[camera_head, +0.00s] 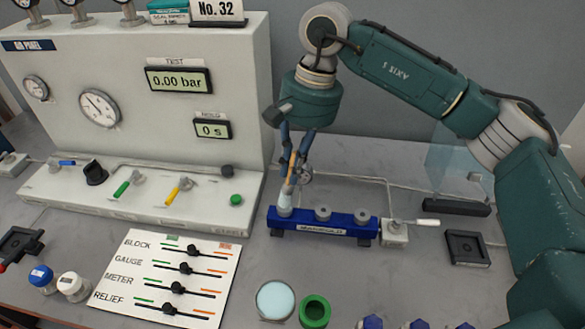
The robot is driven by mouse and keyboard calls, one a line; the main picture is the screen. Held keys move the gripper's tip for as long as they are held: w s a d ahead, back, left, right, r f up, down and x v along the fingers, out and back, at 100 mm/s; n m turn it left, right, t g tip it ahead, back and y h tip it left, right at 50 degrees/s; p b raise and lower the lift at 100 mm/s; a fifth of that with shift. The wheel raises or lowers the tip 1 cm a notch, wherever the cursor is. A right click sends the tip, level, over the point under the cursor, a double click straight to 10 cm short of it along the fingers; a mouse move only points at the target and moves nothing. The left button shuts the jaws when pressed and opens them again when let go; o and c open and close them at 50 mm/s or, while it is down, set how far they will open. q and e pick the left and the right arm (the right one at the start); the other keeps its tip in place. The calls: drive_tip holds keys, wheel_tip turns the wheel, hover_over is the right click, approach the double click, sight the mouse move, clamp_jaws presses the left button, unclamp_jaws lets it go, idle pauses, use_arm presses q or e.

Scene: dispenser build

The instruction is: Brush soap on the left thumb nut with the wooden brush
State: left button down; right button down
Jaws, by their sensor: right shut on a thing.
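My right gripper (294,152) reaches down from the green arm and is shut on the wooden brush (290,178). The brush hangs nearly upright, its pale tip low over the left thumb nut (285,211). The tip appears to meet the top of that nut, though exact contact is hard to tell. The nut sits at the left end of the blue manifold (342,228), which also carries a middle nut (322,213) and a right nut (362,215). A round dish with pale blue contents (275,299), perhaps the soap, stands in front. My left gripper is not in view.
The gauge panel (235,90) stands behind at left. A small valve with a white handle (396,233) adjoins the manifold's right end. A green cup (314,311), a lever card (140,255) and two small jars (73,287) lie in front.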

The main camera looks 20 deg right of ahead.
drive_tip(key=shift+s, duration=0.1)
drive_tip(key=shift+s+a+b, duration=0.3)
drive_tip(key=shift+s+b, duration=0.05)
drive_tip(key=shift+s, duration=0.1)
drive_tip(key=shift+w, duration=0.1)
drive_tip(key=shift+w+d, duration=0.3)
drive_tip(key=shift+w, duration=0.15)
drive_tip(key=shift+s+a, duration=0.1)
drive_tip(key=shift+s, duration=0.05)
drive_tip(key=shift+s+a+b, duration=0.15)
drive_tip(key=shift+s+b, duration=0.25)
drive_tip(key=shift+w, duration=0.2)
